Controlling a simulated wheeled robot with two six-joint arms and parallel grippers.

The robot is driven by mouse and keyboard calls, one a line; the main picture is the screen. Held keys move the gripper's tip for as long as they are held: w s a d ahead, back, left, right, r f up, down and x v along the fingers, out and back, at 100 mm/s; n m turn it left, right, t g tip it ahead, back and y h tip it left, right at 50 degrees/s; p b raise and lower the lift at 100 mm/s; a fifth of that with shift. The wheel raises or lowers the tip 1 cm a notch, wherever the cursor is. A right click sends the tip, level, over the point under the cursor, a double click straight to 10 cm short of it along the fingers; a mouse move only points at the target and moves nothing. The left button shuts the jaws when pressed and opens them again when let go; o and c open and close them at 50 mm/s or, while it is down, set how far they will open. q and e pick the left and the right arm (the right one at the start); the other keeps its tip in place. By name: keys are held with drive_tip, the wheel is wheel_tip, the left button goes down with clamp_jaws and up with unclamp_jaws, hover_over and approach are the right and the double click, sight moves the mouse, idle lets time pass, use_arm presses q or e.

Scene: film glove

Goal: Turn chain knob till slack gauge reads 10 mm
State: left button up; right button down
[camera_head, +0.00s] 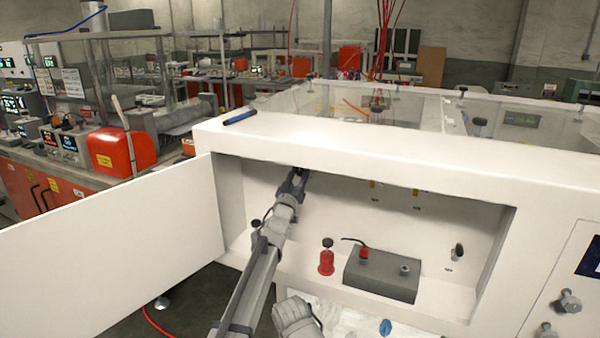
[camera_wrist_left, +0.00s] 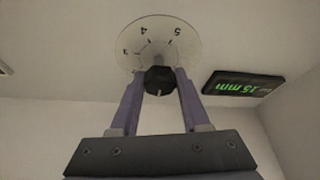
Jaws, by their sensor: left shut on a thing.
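The chain knob (camera_wrist_left: 159,79) is a dark faceted knob in front of a clear round dial (camera_wrist_left: 158,42) with numbers; 3, 4 and 5 can be read. My left gripper (camera_wrist_left: 158,88) is shut on the knob, one finger on each side. The slack gauge (camera_wrist_left: 243,86) is a black display right of the knob, with green digits that look like 15 mm, seen at a slant. In the head view my left gripper (camera_head: 299,178) reaches into the open white compartment, up under its top edge; the knob and gauge are hidden there. My right gripper is not in view.
The compartment's white door (camera_head: 110,240) stands open at the left. A blue pen-like object (camera_head: 240,117) lies on the machine top. A pale grey ribbed shape (camera_head: 297,318) shows below my arm.

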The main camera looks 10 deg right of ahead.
use_arm(q)
clamp_jaws()
drive_tip(key=shift+m, duration=0.5)
drive_tip(key=shift+m+g+h, duration=0.4)
drive_tip(key=shift+m+h, duration=0.3)
drive_tip(key=shift+m, duration=0.2)
drive_tip(key=m+g+h, duration=0.1)
drive_tip(key=m, duration=0.2)
drive_tip(key=shift+m+h, duration=0.4)
drive_tip(key=m+g+h, duration=0.1)
drive_tip(key=m, duration=0.2)
drive_tip(key=m+g+h+p, duration=0.1)
drive_tip(key=m+g, duration=0.1)
drive_tip(key=m, duration=0.2)
drive_tip(key=shift+m, duration=0.4)
